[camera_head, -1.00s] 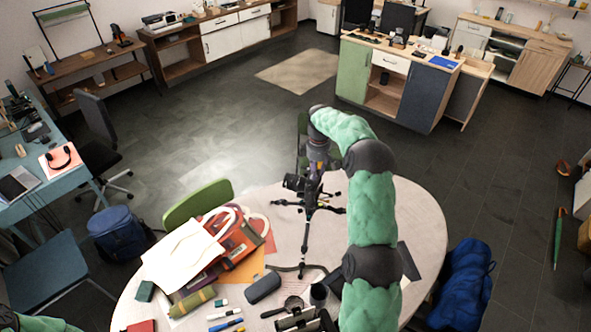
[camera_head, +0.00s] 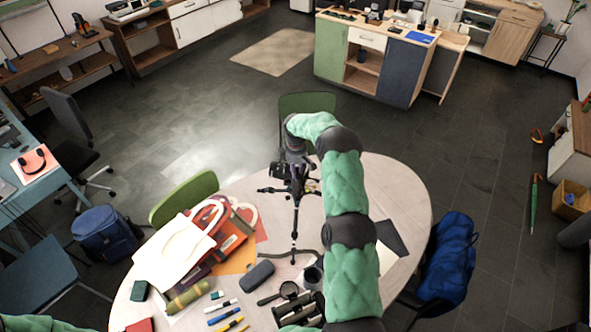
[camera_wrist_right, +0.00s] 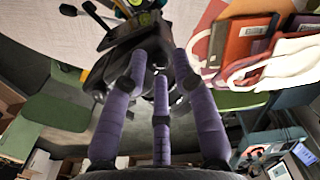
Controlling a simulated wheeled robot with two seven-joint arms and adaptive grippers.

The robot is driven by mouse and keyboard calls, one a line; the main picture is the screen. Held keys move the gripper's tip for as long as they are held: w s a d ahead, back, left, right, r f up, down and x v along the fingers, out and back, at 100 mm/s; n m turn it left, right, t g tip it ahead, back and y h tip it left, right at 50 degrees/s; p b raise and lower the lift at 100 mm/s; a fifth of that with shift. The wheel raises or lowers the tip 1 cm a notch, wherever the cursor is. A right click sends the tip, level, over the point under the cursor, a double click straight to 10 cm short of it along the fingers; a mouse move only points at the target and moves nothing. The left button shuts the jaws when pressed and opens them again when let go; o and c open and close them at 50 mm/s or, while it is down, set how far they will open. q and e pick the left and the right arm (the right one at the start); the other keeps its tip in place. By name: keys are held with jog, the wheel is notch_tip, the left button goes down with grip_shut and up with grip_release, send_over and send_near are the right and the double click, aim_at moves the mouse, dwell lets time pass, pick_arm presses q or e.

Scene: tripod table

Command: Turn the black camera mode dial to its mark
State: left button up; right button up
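The black camera (camera_head: 281,171) sits on top of a dark tripod (camera_head: 294,215) standing on the round table (camera_head: 405,195). My right gripper (camera_head: 299,164) is at the camera, reaching down from above, and partly covers it. In the right wrist view, the three purple fingers of my right gripper (camera_wrist_right: 160,68) are spread apart, with their tips close to the dark camera body (camera_wrist_right: 150,45). I cannot tell whether they touch it. The mode dial and its mark cannot be made out. Only a bit of my left arm shows at the bottom left; its gripper is out of view.
A white tote bag (camera_head: 178,250), a grey case (camera_head: 258,274), a magnifying glass (camera_head: 287,290) and several pens lie on the table's left and front. A dark flat sheet (camera_head: 391,237) lies right of my right arm. Green chairs (camera_head: 184,196) stand around the table.

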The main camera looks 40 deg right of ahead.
jog(key=shift+w+f, duration=0.15)
jog(key=shift+f, duration=0.3)
grip_shut()
jog(key=shift+f+n+b, duration=0.1)
jog(key=shift+n+b, duration=0.3)
jog(key=shift+b, duration=0.15)
jog(key=shift+n+b, duration=0.4)
jog(key=shift+b, duration=0.05)
grip_release()
